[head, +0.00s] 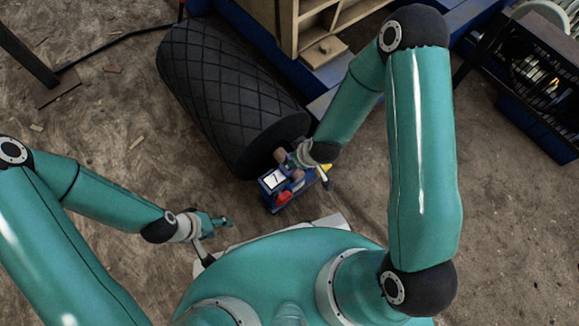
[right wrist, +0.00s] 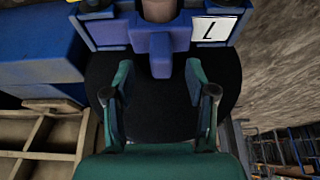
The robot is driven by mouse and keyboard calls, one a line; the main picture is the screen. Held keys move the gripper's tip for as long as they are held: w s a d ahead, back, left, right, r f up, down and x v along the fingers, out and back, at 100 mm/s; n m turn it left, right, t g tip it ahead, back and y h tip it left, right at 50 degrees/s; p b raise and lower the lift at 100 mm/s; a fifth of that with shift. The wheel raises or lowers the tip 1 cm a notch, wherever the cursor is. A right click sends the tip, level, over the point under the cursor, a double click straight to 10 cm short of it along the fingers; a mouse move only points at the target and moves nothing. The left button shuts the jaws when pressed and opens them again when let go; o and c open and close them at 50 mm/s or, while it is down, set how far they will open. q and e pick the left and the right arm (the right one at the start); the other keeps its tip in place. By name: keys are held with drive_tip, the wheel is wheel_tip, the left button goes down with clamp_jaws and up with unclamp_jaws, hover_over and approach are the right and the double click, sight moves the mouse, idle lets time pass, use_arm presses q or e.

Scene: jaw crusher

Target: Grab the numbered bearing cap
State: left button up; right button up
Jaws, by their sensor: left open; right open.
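A blue numbered block, which looks like the bearing cap (head: 273,180), sits beside the near end of a black cylinder in the head view. In the right wrist view the cap (right wrist: 112,31) spans the top, with a central blue tab (right wrist: 162,55) and a white plate (right wrist: 213,28) bearing one mark, like a 7 or an L. My right gripper (head: 302,157) is open at the cap; in its wrist view the fingers (right wrist: 159,72) stand either side of the tab's end. I cannot tell whether they touch it. My left gripper (head: 218,222) is open and empty, left of the cap.
The large black ribbed cylinder (head: 225,90) lies behind the cap. A wooden compartment rack (head: 320,28) stands at the back; a dark crate (head: 530,90) is at the right. Red (head: 284,197) and yellow (head: 326,169) parts adjoin the cap. Dirt floor at left is mostly clear.

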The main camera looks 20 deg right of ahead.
drive_tip(key=b+x, duration=0.1)
drive_tip(key=x, duration=0.3)
drive_tip(key=shift+a+b, duration=0.15)
drive_tip(key=shift+b, duration=0.2)
clamp_jaws()
